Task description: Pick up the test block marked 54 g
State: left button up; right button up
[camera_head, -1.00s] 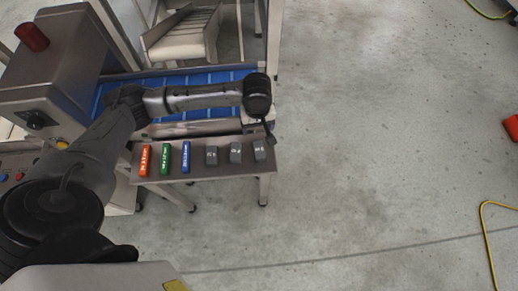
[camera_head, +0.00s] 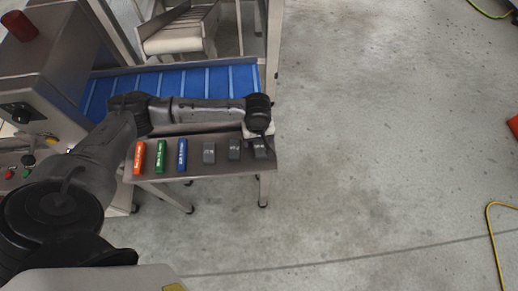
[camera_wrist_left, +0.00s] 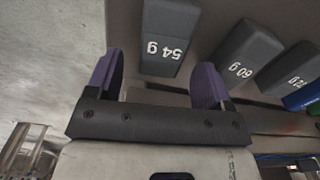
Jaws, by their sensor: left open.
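The test block marked 54 g (camera_wrist_left: 168,38) is a dark grey block with white lettering on the tray, at the top middle of the left wrist view. In the head view it is the rightmost grey block (camera_head: 259,153), partly covered by my left gripper (camera_head: 262,144). In the left wrist view my left gripper (camera_wrist_left: 157,77) is open, its two purple fingers apart and empty. The block shows ahead of the gap between them. I cannot tell the height of the fingertips over it. My right gripper is not in view.
The grey block marked 60 g (camera_wrist_left: 244,57) sits beside it, then another grey block (camera_wrist_left: 292,75). Blue (camera_head: 182,154), green (camera_head: 160,156) and orange (camera_head: 139,157) markers share the tray (camera_head: 225,168). A blue belt (camera_head: 190,83) lies behind. The floor at right is mostly clear.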

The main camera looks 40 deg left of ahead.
pick_arm(q)
notch_tip(320, 180, down, 2)
jog(key=shift+c, duration=0.3)
jog(key=c, duration=0.9)
jog(key=shift+c, duration=0.2)
